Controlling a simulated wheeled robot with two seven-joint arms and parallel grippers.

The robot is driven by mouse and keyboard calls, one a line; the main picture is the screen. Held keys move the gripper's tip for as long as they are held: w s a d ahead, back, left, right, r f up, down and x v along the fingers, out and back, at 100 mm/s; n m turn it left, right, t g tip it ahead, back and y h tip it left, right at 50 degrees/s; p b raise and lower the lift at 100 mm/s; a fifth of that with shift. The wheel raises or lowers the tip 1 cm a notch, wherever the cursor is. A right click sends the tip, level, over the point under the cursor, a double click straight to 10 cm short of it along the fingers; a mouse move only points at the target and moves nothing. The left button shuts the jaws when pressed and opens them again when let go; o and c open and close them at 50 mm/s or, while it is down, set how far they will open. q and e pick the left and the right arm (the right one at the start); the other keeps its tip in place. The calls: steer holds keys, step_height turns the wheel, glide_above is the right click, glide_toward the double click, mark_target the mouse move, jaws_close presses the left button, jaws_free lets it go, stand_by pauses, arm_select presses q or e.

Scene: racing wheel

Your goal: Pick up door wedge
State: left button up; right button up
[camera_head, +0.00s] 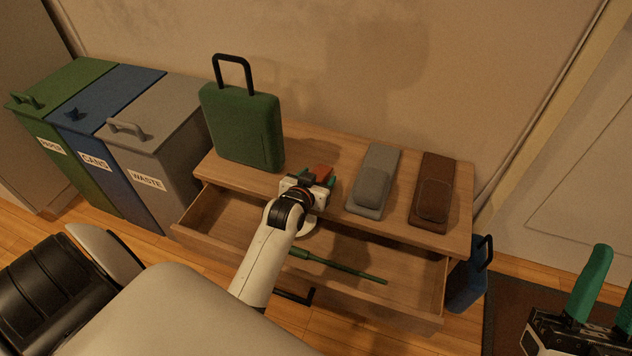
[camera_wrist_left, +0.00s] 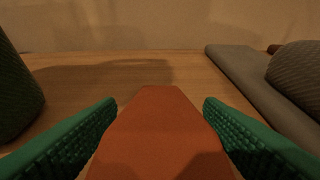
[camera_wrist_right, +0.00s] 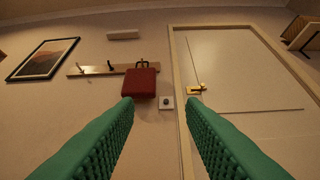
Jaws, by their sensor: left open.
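The door wedge (camera_wrist_left: 160,135) is an orange-red block on the wooden dresser top. In the left wrist view it lies between the two green fingers of my left gripper (camera_wrist_left: 160,130), which is open around it with no clear grip. In the head view the wedge (camera_head: 321,171) shows just beyond my left gripper (camera_head: 316,181), partly hidden by it. My right gripper (camera_head: 598,290) is at the lower right of the head view. Its fingers are apart and empty in the right wrist view (camera_wrist_right: 158,125).
A green suitcase (camera_head: 243,125) stands left of the wedge. A grey folded item (camera_head: 374,180) and a brown one (camera_head: 433,192) lie to the right. The open drawer (camera_head: 400,275) below holds a green screwdriver-like tool (camera_head: 337,266). Bins stand at left; a blue bag (camera_head: 468,275) is at right.

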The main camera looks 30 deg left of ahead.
arm_select(q)
steer(key=shift+c, duration=0.5)
steer(key=c, duration=1)
steer(key=shift+r, duration=0.1)
